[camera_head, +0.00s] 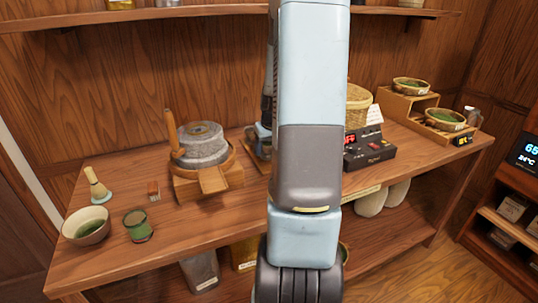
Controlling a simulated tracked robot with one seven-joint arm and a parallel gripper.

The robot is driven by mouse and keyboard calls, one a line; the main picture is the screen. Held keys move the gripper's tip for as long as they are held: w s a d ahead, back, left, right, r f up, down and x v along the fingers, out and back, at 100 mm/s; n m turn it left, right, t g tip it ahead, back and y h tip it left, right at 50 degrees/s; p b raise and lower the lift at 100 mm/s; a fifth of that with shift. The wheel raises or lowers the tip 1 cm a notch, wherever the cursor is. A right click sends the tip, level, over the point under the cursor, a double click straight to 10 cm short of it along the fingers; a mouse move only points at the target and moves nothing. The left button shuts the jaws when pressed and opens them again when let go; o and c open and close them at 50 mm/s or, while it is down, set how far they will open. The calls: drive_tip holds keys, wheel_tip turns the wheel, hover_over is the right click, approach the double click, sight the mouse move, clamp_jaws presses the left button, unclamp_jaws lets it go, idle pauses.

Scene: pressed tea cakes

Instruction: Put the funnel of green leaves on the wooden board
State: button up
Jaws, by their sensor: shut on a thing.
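My own arm stands upright in the middle of the head view and covers the centre of the wooden table. My gripper's fingers are hidden behind it, so what they hold does not show. I cannot make out a funnel of green leaves. A small wooden piece (254,161) shows beside the arm's left edge, under a blue-grey part. Most of it is hidden, and I cannot tell whether it is the wooden board.
A stone mill (202,150) stands left of centre. A bowl with green contents (88,233), a whisk (97,186) and a green jar (138,226) are at the left. A dark device (369,150) and a stepped wooden stand (401,104) with bowls are at the right.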

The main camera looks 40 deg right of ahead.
drive_tip(key=shift+w+d+f, duration=0.15)
drive_tip(key=shift+d+f, duration=0.1)
drive_tip(key=shift+f, duration=0.2)
wheel_tip(320, 180, down, 3)
drive_tip(key=shift+r, duration=0.1)
drive_tip(key=o, duration=1.1)
drive_tip(key=shift+o, duration=0.2)
